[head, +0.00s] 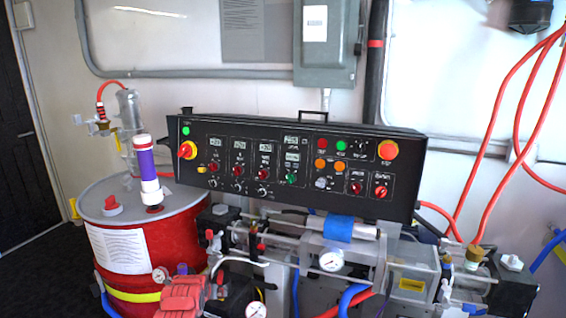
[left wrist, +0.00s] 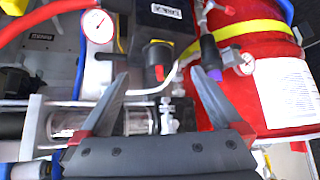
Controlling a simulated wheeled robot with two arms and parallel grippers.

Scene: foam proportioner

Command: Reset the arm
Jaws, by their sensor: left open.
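My left gripper (left wrist: 160,85) shows in the left wrist view with its two grey fingers spread apart. The gap between them holds nothing. Behind the fingers are a clear cylinder (left wrist: 137,121), a metal fitting (left wrist: 168,115) and a black part with a red cap (left wrist: 158,60). I cannot tell whether the fingers touch any of these. I cannot make out either gripper in the head view, and my right gripper shows in neither view.
The black control panel (head: 280,195) stands above pumps, hoses and a gauge (head: 331,261). A red drum (head: 187,240) stands at left; it also shows in the left wrist view (left wrist: 262,62). Orange hoses (head: 489,190) hang at right. Dark floor (head: 45,270) is clear at far left.

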